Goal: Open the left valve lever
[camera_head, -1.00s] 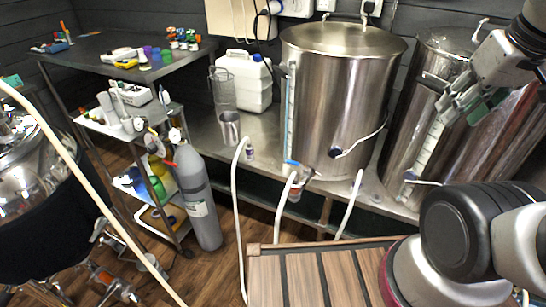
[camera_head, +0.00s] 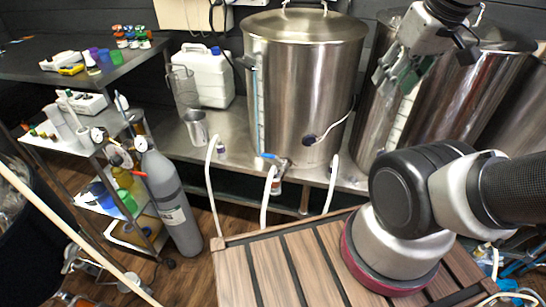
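The left valve lever (camera_head: 268,156) is a small blue handle on the valve at the foot of the left steel kettle (camera_head: 305,85). A white hose (camera_head: 266,200) hangs below this valve. My gripper (camera_head: 393,82) is up at the right, in front of the right kettle (camera_head: 455,95), well above and to the right of the lever and apart from it. Its two grey-green fingers look spread, with nothing between them. The right kettle's valve is hidden behind my arm.
A steel bench (camera_head: 240,135) carries the kettles, a white jug (camera_head: 207,78) and a metal cup (camera_head: 196,127). A grey gas cylinder (camera_head: 168,200) stands left on the floor. A cable and probe (camera_head: 312,140) stick out right of the lever. Space before the lever looks free.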

